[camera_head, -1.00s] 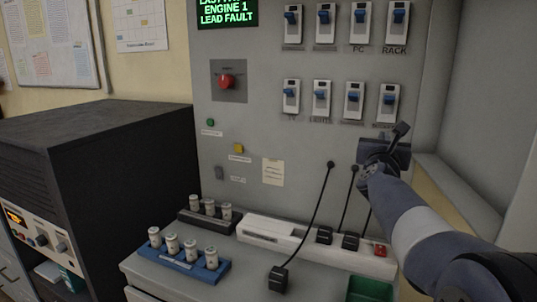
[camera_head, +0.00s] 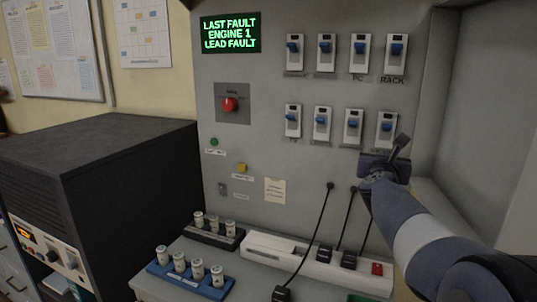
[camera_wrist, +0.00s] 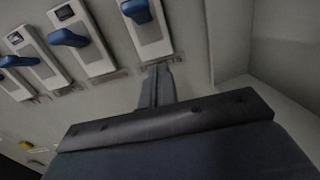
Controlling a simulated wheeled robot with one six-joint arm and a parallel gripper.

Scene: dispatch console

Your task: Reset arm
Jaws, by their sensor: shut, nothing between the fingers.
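My arm comes in from the lower right in the head view. My gripper (camera_head: 402,142) is shut and empty, its fingertips just below and right of the lower-right blue-levered switch (camera_head: 386,129) on the grey panel. In the wrist view, the shut fingers (camera_wrist: 157,72) point up at the panel, close below a white switch plate (camera_wrist: 151,38) with a blue lever. I cannot tell whether the fingertips touch the plate.
The grey panel (camera_head: 300,185) holds two rows of switches, a red knob (camera_head: 229,104) and a green-lettered screen (camera_head: 230,33). Below stand a white power strip (camera_head: 275,246) with black plugs and a blue rack (camera_head: 185,281) of white cylinders. A black cabinet (camera_head: 100,150) stands left.

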